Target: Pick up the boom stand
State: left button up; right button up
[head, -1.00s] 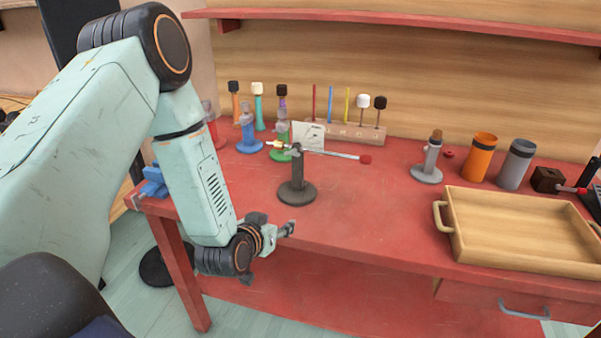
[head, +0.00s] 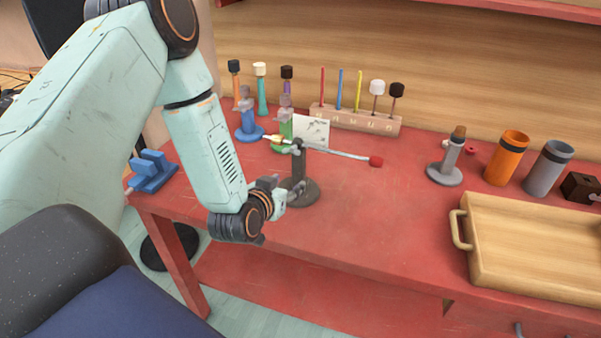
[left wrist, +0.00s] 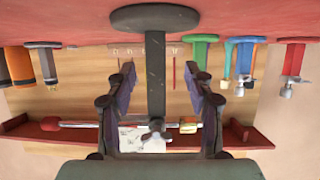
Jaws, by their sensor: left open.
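The boom stand (head: 300,170) is dark grey, with a round base, an upright post and a slanting thin boom with a red tip. It stands upright on the red table. In the left wrist view the stand (left wrist: 155,85) appears upside down, its base at the top. My left gripper (head: 294,193) is open and empty at the near left side of the post, low over the table. In the left wrist view the two fingers of my left gripper (left wrist: 159,72) show on either side of the post, with gaps. My right gripper is out of view.
A wooden tray (head: 464,270) lies at the right. An orange cup (head: 507,160), a grey cup (head: 547,168) and a grey holder (head: 445,168) stand behind it. A mallet rack (head: 355,120) and blue stand (head: 248,126) are behind the boom stand. The table's front middle is clear.

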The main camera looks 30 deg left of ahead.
aim_at(297, 176)
pick_arm(q)
jog(key=shift+w, duration=0.2)
jog(key=shift+w+d+r, duration=0.1)
jog(key=shift+w+d, duration=0.3)
jog(key=shift+w+b, duration=0.3)
jog(key=shift+w, duration=0.05)
jog(key=x, duration=0.5)
jog(key=shift+a+f, duration=0.25)
jog(key=shift+a, duration=0.15)
jog(key=shift+s+d+r, duration=0.15)
jog(key=shift+d+r, duration=0.2)
jog(key=shift+d, duration=0.05)
jog(key=shift+w+a+f, duration=0.3)
jog(key=shift+a+f, duration=0.05)
jog(key=shift+a, duration=0.05)
jog(key=c, duration=0.4)
jog(key=shift+s+d+r, duration=0.2)
jog(key=shift+d+r, duration=0.05)
jog(key=c, duration=0.4)
grip_shut()
jog(key=shift+w+a+f, duration=0.15)
jog(key=shift+r, duration=0.2)
